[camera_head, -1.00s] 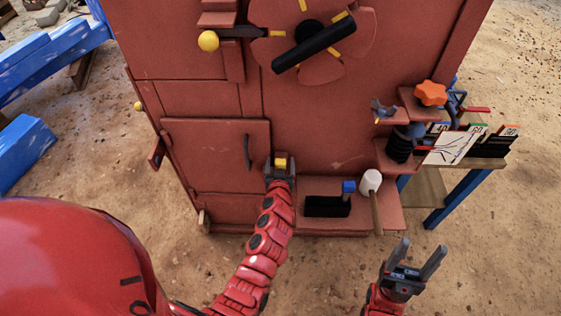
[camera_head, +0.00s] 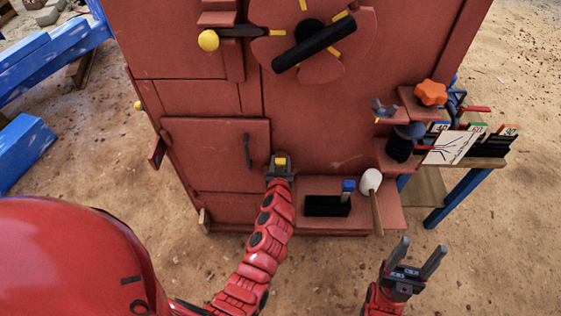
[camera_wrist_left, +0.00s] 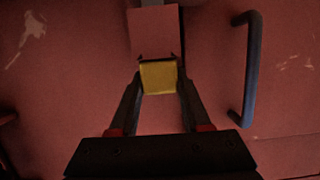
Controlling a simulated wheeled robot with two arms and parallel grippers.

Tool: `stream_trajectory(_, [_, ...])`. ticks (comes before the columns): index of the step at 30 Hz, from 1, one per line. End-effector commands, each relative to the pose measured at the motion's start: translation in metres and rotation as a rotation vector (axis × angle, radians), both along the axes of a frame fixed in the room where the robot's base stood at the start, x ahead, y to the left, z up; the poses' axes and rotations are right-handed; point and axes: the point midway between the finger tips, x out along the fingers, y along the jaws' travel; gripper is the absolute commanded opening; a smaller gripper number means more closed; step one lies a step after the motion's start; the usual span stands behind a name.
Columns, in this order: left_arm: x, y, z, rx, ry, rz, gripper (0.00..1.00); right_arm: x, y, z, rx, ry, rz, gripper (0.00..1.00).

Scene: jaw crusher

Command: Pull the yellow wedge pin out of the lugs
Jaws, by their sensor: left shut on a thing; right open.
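The yellow wedge pin (camera_head: 280,161) sits at the right edge of the red door on the red machine front. Only its yellow head shows clearly. In the left wrist view the yellow head (camera_wrist_left: 159,77) lies between my fingertips, against a red block (camera_wrist_left: 154,32). My left gripper (camera_head: 280,166) is shut on the pin, with a finger on either side of it. The lugs are hard to make out behind the gripper, so how deep the pin sits cannot be told. My right gripper (camera_head: 417,256) is open and empty, low at the right over the sandy ground.
A dark door handle (camera_head: 246,151) is just left of the pin. A red shelf (camera_head: 391,212) at the right holds a black tray (camera_head: 327,206) and a white-headed mallet (camera_head: 371,181). An orange knob (camera_head: 431,93) is further right. Ground before the machine is clear.

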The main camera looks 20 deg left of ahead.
Motion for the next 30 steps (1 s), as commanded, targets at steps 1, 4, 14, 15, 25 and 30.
stream_trajectory(1, [0.000, 0.000, 0.000, 0.000, 0.000, 0.000, 0.00, 0.000, 0.000, 0.000, 0.000, 0.000, 0.000, 0.62])
stream_trajectory(4, [0.000, 0.000, 0.000, 0.000, 0.000, 0.000, 0.00, 0.000, 0.000, 0.001, 0.000, 0.000, 0.000, 0.62])
stream_trajectory(14, [0.000, 0.000, 0.014, -0.001, -0.001, -0.001, 0.00, 0.000, 0.000, 0.011, 0.000, 0.000, 0.000, 0.62])
stream_trajectory(15, [0.000, 0.000, 0.016, -0.001, -0.001, -0.001, 0.00, 0.000, 0.000, 0.012, 0.000, 0.000, 0.000, 0.62])
stream_trajectory(25, [0.000, 0.000, 0.030, -0.001, -0.002, -0.001, 0.00, 0.000, 0.000, 0.022, 0.000, 0.000, 0.000, 0.62])
stream_trajectory(30, [0.000, 0.000, 0.037, 0.000, -0.003, -0.001, 0.00, 0.000, 0.000, 0.027, 0.000, 0.000, 0.000, 0.62])
